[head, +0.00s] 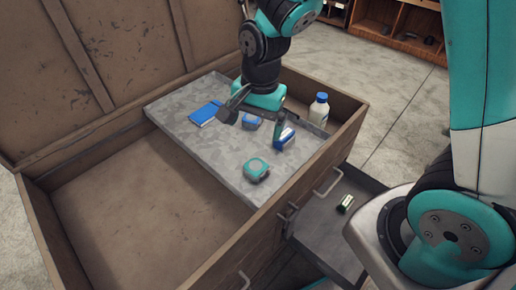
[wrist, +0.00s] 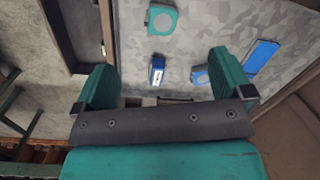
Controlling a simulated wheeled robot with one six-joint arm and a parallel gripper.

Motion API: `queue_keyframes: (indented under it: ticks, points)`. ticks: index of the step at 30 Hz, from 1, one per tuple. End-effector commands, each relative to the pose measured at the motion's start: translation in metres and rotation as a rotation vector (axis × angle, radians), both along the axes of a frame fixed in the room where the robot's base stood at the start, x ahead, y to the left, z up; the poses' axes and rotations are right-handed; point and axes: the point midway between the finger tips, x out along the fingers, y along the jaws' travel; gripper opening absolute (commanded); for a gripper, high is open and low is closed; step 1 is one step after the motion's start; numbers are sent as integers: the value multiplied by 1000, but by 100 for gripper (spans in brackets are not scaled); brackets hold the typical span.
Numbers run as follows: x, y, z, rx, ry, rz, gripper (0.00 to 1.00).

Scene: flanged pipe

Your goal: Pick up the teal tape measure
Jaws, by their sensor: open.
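The teal tape measure (head: 256,169) lies on the grey tray (head: 215,160) near its front edge in the head view. It has a grey disc on its face. It also shows at the top of the wrist view (wrist: 161,19). My gripper (head: 251,124) is over the back part of the tray, apart from the tape measure. Its two fingers (wrist: 166,80) are spread wide and hold nothing. In the wrist view the teal tape measure lies beyond the fingertips, not between them.
A blue-and-white box (head: 286,138), a blue tape measure (head: 251,122) and a blue notebook (head: 204,114) lie on the tray. A white bottle (head: 319,110) stands beside it. The wooden chest (head: 225,245) has raised walls.

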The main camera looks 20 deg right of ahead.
Motion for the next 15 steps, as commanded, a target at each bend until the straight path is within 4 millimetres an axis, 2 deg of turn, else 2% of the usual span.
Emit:
queue_keyframes:
  ticks: [1,6,11,15]
  points:
    - [8,-5,5,-27,17,-97,98]
    - [24,-17,-11,-84,28,-317,98]
    - [27,-20,-34,-95,30,-366,98]
    - [26,-20,-66,-96,32,-363,98]
